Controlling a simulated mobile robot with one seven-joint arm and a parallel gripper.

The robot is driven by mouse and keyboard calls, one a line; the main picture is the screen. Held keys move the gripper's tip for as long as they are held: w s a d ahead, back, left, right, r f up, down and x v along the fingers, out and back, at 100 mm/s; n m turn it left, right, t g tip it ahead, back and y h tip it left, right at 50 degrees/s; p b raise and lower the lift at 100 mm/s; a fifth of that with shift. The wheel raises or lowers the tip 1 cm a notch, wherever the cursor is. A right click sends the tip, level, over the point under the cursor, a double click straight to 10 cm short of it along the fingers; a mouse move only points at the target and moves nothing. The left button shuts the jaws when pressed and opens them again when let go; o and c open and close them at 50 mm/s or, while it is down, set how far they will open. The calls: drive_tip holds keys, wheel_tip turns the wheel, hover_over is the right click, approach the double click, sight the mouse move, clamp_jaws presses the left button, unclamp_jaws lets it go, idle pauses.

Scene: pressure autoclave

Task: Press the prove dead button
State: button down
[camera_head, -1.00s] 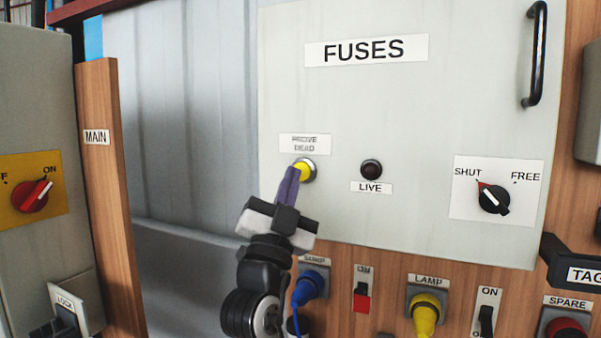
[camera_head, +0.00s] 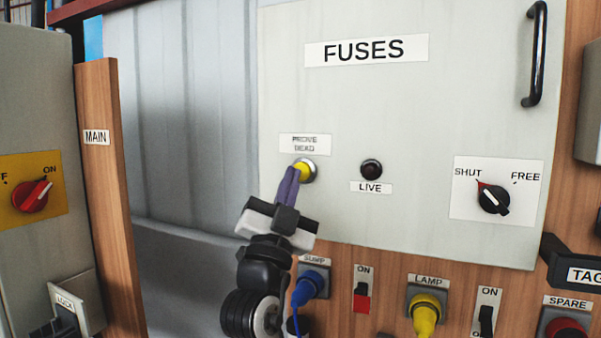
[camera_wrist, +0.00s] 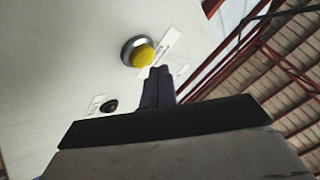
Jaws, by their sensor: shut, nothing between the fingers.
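The yellow prove dead button (camera_head: 304,170) sits in a silver ring on the FUSES panel, below its PROVE DEAD label (camera_head: 304,144). It also shows in the wrist view (camera_wrist: 143,54). My gripper (camera_head: 293,172) is shut and empty, its purple fingers pointing up at the button. The fingertips overlap the button's lower left edge in the head view. In the wrist view the tips (camera_wrist: 160,70) lie just beside the button's edge; I cannot tell whether they touch it. The dark LIVE lamp (camera_head: 371,169) is to the right of the button and looks unlit.
A SHUT/FREE knob (camera_head: 494,199) points to SHUT at the panel's right. A black door handle (camera_head: 535,54) stands out at upper right. A MAIN post (camera_head: 98,180) stands left.

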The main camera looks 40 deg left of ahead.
drive_tip(key=shift+w, duration=0.15)
idle(0.4)
drive_tip(key=shift+w+a+b, duration=0.1)
drive_tip(key=shift+w+b, duration=0.15)
drive_tip(key=shift+b, duration=0.05)
drive_tip(key=shift+w+a, duration=0.1)
drive_tip(key=shift+w, duration=0.35)
idle(0.6)
idle(0.4)
drive_tip(key=shift+s+d+b, duration=0.2)
drive_tip(key=shift+s+b, duration=0.25)
drive_tip(key=shift+s, duration=0.4)
drive_tip(key=shift+s+d+b, duration=0.15)
drive_tip(key=shift+s+d, duration=0.05)
drive_tip(key=shift+s, duration=0.6)
drive_tip(key=shift+s+d+b, duration=0.15)
drive_tip(key=shift+s+d, duration=0.05)
drive_tip(key=shift+s, duration=0.65)
drive_tip(key=shift+s+d+b, duration=0.15)
drive_tip(key=shift+s+d, duration=0.05)
drive_tip(key=shift+s, duration=0.6)
drive_tip(key=shift+y, duration=0.3)
